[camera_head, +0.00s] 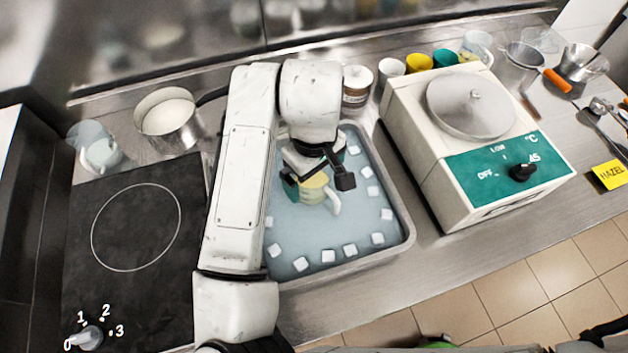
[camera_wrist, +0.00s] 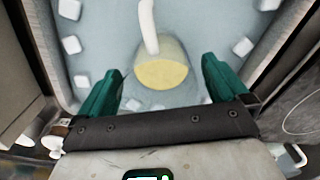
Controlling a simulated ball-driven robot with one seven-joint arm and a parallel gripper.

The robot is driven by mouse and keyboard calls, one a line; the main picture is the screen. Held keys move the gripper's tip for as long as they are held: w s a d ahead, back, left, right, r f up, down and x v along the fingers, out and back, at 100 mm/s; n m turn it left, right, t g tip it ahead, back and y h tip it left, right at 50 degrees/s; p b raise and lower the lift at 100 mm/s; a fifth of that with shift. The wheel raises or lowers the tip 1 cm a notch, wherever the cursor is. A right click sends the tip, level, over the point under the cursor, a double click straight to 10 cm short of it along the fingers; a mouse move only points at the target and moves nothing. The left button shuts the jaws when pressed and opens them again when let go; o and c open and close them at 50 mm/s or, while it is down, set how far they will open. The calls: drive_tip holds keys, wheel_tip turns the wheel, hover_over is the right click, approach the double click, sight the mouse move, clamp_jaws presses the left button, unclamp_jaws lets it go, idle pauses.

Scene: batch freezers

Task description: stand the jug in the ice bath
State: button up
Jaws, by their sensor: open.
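The jug (camera_head: 314,186) is a pale vessel with yellow contents and a white handle. It stands in the ice bath (camera_head: 405,222), a grey metal tray of bluish water with ice cubes along its sides, and looks about upright. In the wrist view the jug (camera_wrist: 161,73) shows from above, its handle pointing to the top. My gripper (camera_wrist: 161,72) is open, with one green finger on each side of the jug and visible gaps between. In the head view my gripper (camera_head: 308,178) is low over the bath and hides part of the jug.
A black hob (camera_head: 92,265) lies left of the bath, with a steel pot (camera_head: 168,118) behind it. A white machine (camera_head: 425,130) with a round lid stands close on the right. A brown-labelled jar (camera_head: 356,88) and several cups stand behind the bath.

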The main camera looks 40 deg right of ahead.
wheel_tip(320, 180, up, 8)
idle(0.9)
